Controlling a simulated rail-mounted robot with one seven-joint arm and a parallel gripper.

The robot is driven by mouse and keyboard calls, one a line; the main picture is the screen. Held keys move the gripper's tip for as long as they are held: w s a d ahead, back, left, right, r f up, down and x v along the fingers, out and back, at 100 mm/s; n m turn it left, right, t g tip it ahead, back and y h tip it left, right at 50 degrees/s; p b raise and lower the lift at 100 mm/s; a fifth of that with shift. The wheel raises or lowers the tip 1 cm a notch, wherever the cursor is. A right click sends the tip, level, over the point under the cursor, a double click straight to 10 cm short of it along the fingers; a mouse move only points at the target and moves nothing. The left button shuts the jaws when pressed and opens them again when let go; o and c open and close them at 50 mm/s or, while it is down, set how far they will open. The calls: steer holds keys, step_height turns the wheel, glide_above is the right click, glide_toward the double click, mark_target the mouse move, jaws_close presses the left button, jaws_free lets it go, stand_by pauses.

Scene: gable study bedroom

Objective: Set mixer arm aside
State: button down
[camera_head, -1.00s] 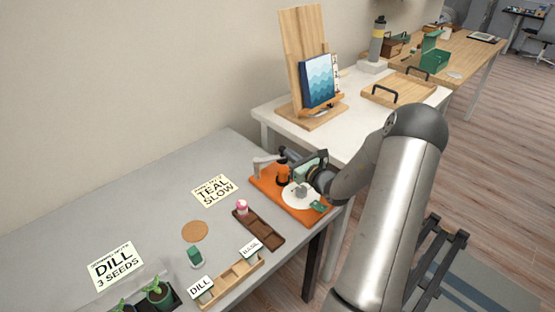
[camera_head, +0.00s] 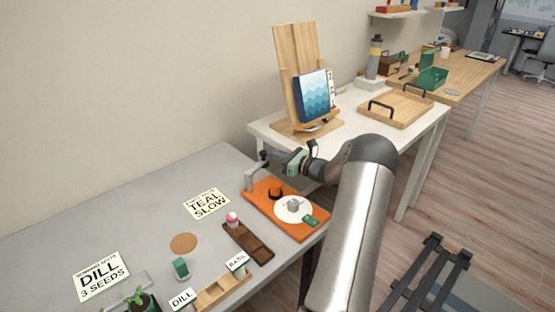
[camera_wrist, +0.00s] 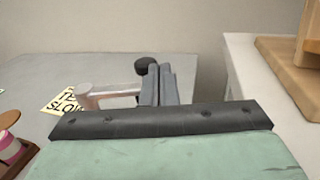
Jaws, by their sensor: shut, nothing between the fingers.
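An orange base (camera_head: 262,207) stands at the right end of the grey table. It carries a white disc (camera_head: 283,216) with a small grey piece on it and a dark-and-orange part behind. The grey mixer arm (camera_head: 250,178) rises at the base's back left corner and its top bar points right. In the wrist view, the mixer arm (camera_wrist: 88,100) has a post and a bar reaching to my fingers, with a black knob (camera_wrist: 147,66) beyond. My gripper (camera_head: 274,157) is shut and empty beside the bar's end, above the base; its fingers (camera_wrist: 160,84) partly hide the bar. Contact cannot be told.
A "TEAL SLOW" card (camera_head: 206,204) lies left of the base. A brown tray (camera_head: 248,243) with a pink-topped piece lies in front of the card. A white table (camera_head: 352,132) with an easel (camera_head: 300,80) stands behind my gripper. The grey table's back left is clear.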

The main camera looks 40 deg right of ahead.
steer(key=shift+w, duration=0.3)
stand_by(0.4)
steer(key=s+a+r+b, duration=0.1)
steer(key=s+a+r, duration=0.7)
steer(key=s+r, duration=0.3)
step_height(320, 180, up, 2)
steer(key=shift+s, duration=0.3)
